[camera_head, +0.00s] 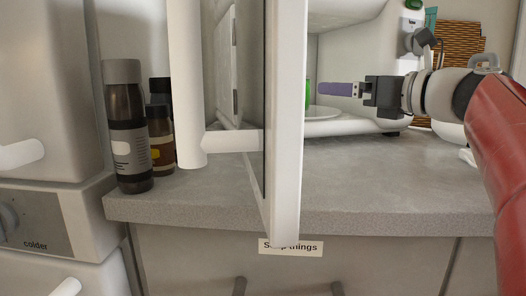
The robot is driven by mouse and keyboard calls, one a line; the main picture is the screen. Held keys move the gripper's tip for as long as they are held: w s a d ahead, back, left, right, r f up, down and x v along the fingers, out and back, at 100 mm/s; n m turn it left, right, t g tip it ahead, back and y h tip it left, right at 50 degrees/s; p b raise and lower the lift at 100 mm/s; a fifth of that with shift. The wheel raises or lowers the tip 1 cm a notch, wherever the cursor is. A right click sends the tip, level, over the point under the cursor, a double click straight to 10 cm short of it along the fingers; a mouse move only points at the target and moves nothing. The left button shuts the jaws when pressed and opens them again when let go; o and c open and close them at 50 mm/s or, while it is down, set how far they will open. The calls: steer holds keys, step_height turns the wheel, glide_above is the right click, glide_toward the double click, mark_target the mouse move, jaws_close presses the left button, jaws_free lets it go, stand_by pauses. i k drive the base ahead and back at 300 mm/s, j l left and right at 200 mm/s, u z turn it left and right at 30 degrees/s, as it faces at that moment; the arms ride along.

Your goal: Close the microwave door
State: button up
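The white microwave (350,55) stands on the grey counter, its opening partly in view. Its door (286,110) is open and swung out towards me, seen nearly edge-on. The door's long white handle (187,85) is on the left side of the door. My gripper (322,89) is to the right of the door in the picture, in front of the microwave, with its purple fingers pointing left. A gap shows between the fingertips and the door edge. Only one finger shows clearly, so its opening cannot be judged.
Dark bottles (127,130) stand on the counter (390,180) at left. A woven item (460,45) is at the back right. The counter's front right is clear.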

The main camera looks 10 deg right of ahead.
mark_target(270, 37)
steer(key=k, duration=1)
